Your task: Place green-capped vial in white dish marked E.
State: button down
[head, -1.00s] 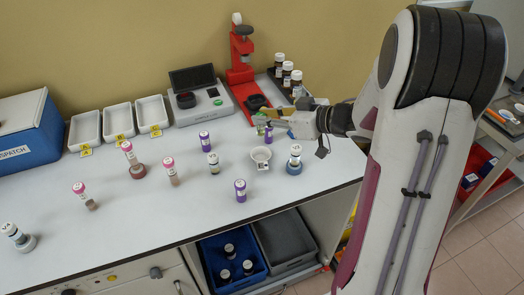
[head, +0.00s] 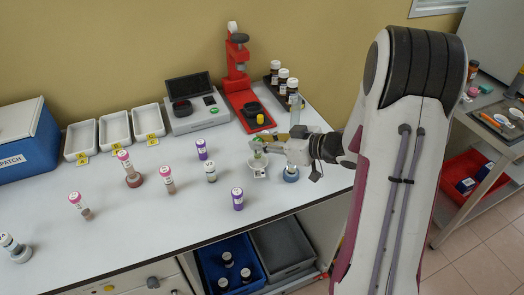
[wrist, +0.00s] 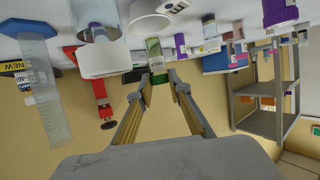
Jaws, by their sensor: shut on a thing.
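My gripper (head: 262,146) is shut on the green-capped vial (head: 257,152), near the right side of the bench. In the wrist view, which shows the bench at the top, the vial's pale label (wrist: 153,47) and green cap (wrist: 159,78) are between the fingertips (wrist: 160,75). The vial is close to a small white dish (head: 258,170) with a tab in front; I cannot tell whether it touches it. Three white trays (head: 115,139) with yellow tags stand at the back left. I cannot read an E on any of these.
A white-capped vial in a blue ring (head: 291,174) stands just right of the small dish. A red stand (head: 243,100) and a scale (head: 198,112) are behind. Purple-capped vials (head: 237,199) and pink-capped vials (head: 168,180) stand to the left.

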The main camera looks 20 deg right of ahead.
aim_at(261, 152)
jog(key=shift+f, duration=0.1)
jog(key=shift+f, duration=1.8)
jog(key=shift+f, duration=0.25)
jog(key=c, duration=1.9)
grip_release()
jog(key=shift+r, duration=0.15)
jog(key=shift+s+d+r, duration=0.3)
jog(key=shift+s, duration=0.15)
jog(key=shift+v, duration=5.45)
